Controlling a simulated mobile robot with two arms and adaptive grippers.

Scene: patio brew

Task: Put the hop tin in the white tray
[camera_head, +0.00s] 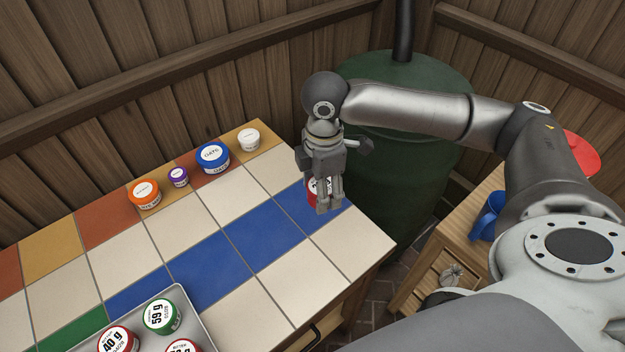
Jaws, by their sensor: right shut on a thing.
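My right gripper (324,206) points down over the right end of the tiled table. It is shut on a red tin (311,190) with a white label, mostly hidden by the fingers. I cannot read its label or tell whether it is the hop tin, or whether it touches the tiles. A pale tray (199,326) sits at the bottom left, partly cut off by the frame. In it are a green tin (161,316) marked 59 g, a red tin (119,341) marked 40 g and another red tin (182,346). My left gripper is out of view.
Along the table's back edge stand an orange tin (144,194), a purple tin (178,177), a blue oats tin (212,157) and a white tin (249,139). A green barrel (385,200) stands behind my right arm. The middle tiles are clear.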

